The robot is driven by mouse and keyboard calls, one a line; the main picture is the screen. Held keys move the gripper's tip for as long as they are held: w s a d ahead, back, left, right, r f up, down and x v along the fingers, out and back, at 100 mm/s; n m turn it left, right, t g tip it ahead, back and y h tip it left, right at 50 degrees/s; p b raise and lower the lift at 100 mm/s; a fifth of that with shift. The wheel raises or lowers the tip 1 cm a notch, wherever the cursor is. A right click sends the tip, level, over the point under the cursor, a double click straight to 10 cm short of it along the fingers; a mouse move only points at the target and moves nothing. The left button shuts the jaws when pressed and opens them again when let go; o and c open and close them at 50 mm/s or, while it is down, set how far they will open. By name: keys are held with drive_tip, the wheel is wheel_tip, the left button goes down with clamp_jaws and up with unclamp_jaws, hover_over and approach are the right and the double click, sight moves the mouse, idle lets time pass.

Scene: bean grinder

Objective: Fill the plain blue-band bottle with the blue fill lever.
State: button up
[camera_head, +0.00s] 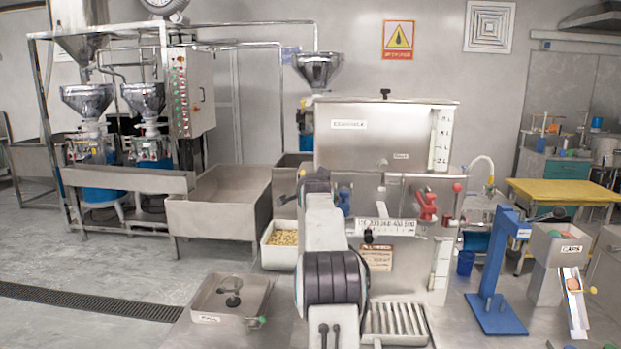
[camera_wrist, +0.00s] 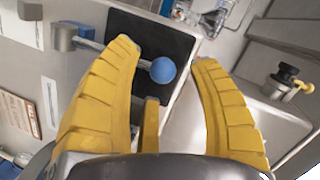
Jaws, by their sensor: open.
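My gripper (camera_wrist: 163,52) is open, its two yellow fingers spread. In the head view the blue lever (camera_head: 343,201) shows partly behind my arm, on the front of the steel filling machine (camera_head: 385,140). My arm hides most of my gripper there. I cannot make out the plain blue-band bottle for sure; a clear glass-like object (camera_wrist: 213,18) shows at the top of the wrist view.
A red lever (camera_head: 427,206) is right of the blue one. A slatted rack (camera_head: 395,322) lies below. A blue cup (camera_head: 465,262), a blue press stand (camera_head: 500,265) and a caps bin (camera_head: 560,245) stand right. A steel pan (camera_head: 225,300) is at front left.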

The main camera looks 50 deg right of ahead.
drive_tip(key=shift+p+x, duration=0.55)
drive_tip(key=shift+x, duration=0.6)
drive_tip(key=shift+r, duration=0.1)
clamp_jaws()
